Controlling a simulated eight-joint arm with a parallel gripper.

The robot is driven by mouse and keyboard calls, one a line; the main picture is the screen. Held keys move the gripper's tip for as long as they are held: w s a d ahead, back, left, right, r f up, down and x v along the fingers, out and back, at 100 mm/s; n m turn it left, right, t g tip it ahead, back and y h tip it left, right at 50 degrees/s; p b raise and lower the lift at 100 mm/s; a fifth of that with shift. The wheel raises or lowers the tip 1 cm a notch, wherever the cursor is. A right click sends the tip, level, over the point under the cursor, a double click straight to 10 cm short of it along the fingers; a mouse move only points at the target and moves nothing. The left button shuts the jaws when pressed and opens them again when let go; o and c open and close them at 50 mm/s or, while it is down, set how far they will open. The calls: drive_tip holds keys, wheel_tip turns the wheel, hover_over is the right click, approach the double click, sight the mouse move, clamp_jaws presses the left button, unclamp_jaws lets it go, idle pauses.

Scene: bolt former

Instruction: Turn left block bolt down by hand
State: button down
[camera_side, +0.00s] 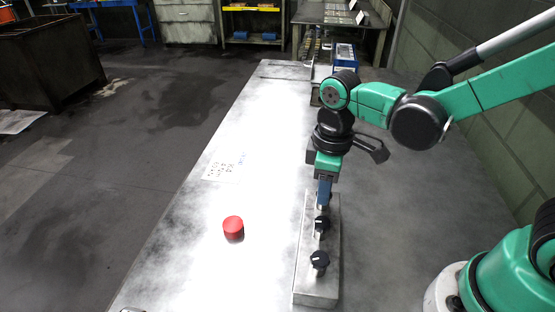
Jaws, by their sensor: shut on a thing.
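A long metal block (318,285) lies on the bench. Two black-headed bolts stand on it, the middle one (322,225) and the near one (319,260). My gripper (324,198) points straight down at the far end of the block. Its blue fingers are shut on a bolt there, which they almost wholly hide. I cannot tell how far down that bolt sits.
A red round cap (233,227) stands on the bench (185,270) left of the block. A sheet with writing (222,170) lies farther back. The bench surface between them is clear. A block wall (480,130) stands at the right.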

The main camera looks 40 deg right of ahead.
drive_tip(key=m, duration=1.3)
drive_tip(key=shift+m, duration=0.3)
drive_tip(key=m, duration=1.3)
drive_tip(key=shift+m, duration=0.3)
drive_tip(key=c, duration=0.6)
unclamp_jaws()
drive_tip(key=shift+o, duration=0.2)
drive_tip(key=shift+r, duration=0.15)
drive_tip(key=shift+r, duration=2.7)
